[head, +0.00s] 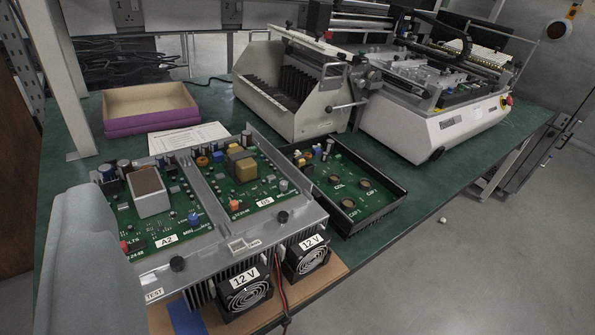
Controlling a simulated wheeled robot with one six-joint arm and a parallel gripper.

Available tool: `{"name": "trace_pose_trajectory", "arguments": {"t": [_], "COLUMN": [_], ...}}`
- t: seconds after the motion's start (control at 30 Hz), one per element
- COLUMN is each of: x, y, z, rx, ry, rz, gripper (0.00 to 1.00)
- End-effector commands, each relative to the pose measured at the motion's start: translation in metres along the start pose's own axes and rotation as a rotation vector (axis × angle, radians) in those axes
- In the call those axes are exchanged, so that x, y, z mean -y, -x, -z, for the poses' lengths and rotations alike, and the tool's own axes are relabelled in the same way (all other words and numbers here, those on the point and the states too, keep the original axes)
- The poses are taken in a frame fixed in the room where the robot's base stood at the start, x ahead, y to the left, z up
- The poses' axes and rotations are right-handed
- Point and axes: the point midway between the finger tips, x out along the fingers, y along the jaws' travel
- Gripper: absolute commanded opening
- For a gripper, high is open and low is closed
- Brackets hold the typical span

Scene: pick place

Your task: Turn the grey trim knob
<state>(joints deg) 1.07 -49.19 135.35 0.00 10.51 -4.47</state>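A small light grey knob (283,186), which looks like the grey trim knob, stands on the right-hand green circuit board (262,203) near its front right corner. An orange-red knob (235,206) is on the same board, to its left. The left-hand green board (180,232), labelled A2, carries a blue knob (193,218) and a red knob (124,246). Both boards sit in a grey metal frame (205,200). No gripper fingers show, and nothing touches the grey knob. A large smooth blue-grey shape fills the lower left and hides part of the bench.
Black thumb knobs (177,263) and 12 V fans (245,291) line the frame's front. A black tray (372,223) with a green panel stands to the right. Behind are a purple-sided box (150,125), a metal rack (295,125) and a white machine (405,135). Some green bench is clear.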

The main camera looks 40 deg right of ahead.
Motion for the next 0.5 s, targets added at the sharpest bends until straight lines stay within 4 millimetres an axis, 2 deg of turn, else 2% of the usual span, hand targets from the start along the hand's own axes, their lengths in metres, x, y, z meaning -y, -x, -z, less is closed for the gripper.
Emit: {"name": "trace_pose_trajectory", "arguments": {"t": [0.2, 0.5], "x": [-0.023, -0.061], "y": [-0.048, -0.108], "z": [0.008, 0.008], "rx": [0.198, 0.489], "ry": [0.204, 0.485], "rz": [-0.021, 0.038], "gripper": [0.36, 0.36]}}
